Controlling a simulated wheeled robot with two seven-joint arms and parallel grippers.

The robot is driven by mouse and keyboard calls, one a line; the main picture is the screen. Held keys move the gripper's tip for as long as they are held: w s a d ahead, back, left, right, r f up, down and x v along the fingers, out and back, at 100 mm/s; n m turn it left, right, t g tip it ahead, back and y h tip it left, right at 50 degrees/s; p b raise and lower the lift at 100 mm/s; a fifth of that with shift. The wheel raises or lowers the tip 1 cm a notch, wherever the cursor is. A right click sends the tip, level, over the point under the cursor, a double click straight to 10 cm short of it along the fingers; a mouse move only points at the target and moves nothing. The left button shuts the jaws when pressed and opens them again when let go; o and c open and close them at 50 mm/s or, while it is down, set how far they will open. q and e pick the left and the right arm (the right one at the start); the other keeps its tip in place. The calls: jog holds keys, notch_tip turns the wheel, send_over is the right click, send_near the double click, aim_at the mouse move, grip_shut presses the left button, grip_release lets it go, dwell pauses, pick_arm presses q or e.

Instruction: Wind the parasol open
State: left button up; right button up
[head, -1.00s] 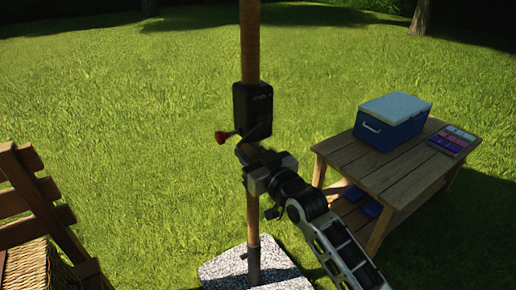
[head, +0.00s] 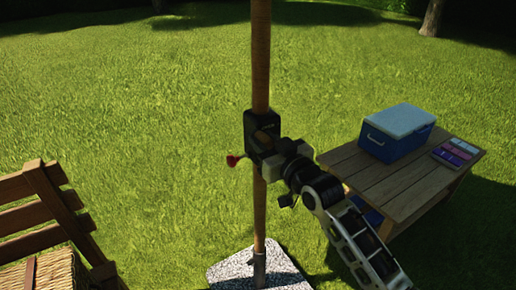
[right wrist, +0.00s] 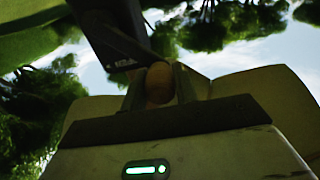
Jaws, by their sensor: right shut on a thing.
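The parasol's wooden pole (head: 261,60) stands upright, with a black crank housing (head: 257,122) fixed on it. A red knob (head: 232,160) sticks out at the housing's left. My right gripper (head: 270,158) is at the front of the housing. In the right wrist view its fingers (right wrist: 160,88) are shut on a round brown knob (right wrist: 159,80), which looks like the crank handle, beneath the dark housing (right wrist: 112,35). The crank arm is mostly hidden by my gripper. The canopy is out of the head view. My left gripper is not in view.
The pole stands in a speckled stone base (head: 235,268). A slatted wooden chair (head: 45,210) with a woven basket (head: 48,272) is at the left.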

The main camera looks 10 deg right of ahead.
jog(key=w+d+b, duration=0.3)
jog(key=d+b, duration=0.1)
jog(key=d, duration=0.6)
jog(key=w+d+f+b, duration=0.2)
jog(key=d+f+b, duration=0.1)
jog(key=f+b, duration=0.45)
jog(key=s+a+f+p, duration=0.4)
jog(key=a+f, duration=0.2)
jog(key=a, duration=0.5)
jog(key=shift+s+a+f, duration=0.3)
jog(key=shift+a, duration=0.05)
